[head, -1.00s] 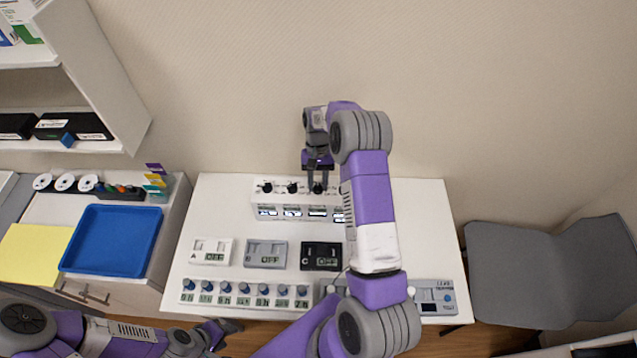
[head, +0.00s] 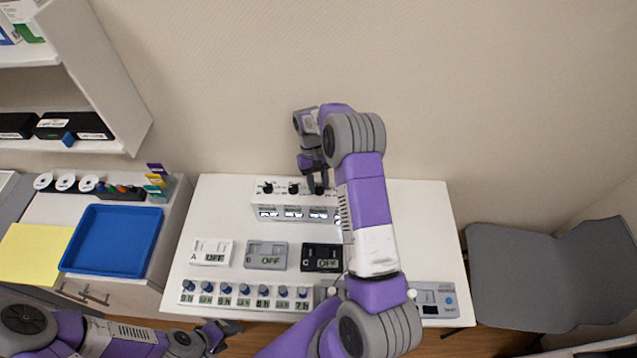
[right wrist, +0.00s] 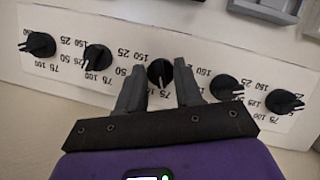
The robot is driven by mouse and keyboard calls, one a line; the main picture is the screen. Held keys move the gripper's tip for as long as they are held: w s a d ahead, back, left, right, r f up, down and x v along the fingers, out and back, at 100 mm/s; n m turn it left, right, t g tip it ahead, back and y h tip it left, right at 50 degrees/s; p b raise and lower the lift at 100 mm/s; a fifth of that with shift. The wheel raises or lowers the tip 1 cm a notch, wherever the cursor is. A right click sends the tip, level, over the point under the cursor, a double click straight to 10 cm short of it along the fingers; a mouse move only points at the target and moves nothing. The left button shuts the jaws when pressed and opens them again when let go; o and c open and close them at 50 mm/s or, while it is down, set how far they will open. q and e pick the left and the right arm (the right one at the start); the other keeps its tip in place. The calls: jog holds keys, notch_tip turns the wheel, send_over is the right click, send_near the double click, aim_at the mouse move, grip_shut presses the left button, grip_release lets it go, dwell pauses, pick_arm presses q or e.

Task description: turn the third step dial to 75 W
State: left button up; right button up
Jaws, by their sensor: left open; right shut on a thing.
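The white step-dial box (head: 262,212) stands at the back of the table with a row of black dials and lit displays on its front. My right gripper (head: 318,182) is at the third dial from the left. In the right wrist view, the gripper (right wrist: 160,82) is shut on the third dial (right wrist: 160,72), a finger at each side. A pale mark shows on the dial's lower edge; its number is partly hidden and I cannot read the setting. My arm hides the box's right end in the head view. My left gripper (head: 222,332) is open and empty at the lower left.
Modules A (head: 211,252), B (head: 266,255) and C (head: 322,258) lie in front of the box. A blue tray (head: 112,240) is on the left cabinet; a grey chair (head: 520,270) stands right.

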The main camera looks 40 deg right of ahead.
jog(key=shift+w+r, duration=0.1)
jog(key=shift+r, duration=0.05)
jog(key=o, duration=1)
jog(key=v, duration=0.7)
jog(key=shift+r, duration=0.25)
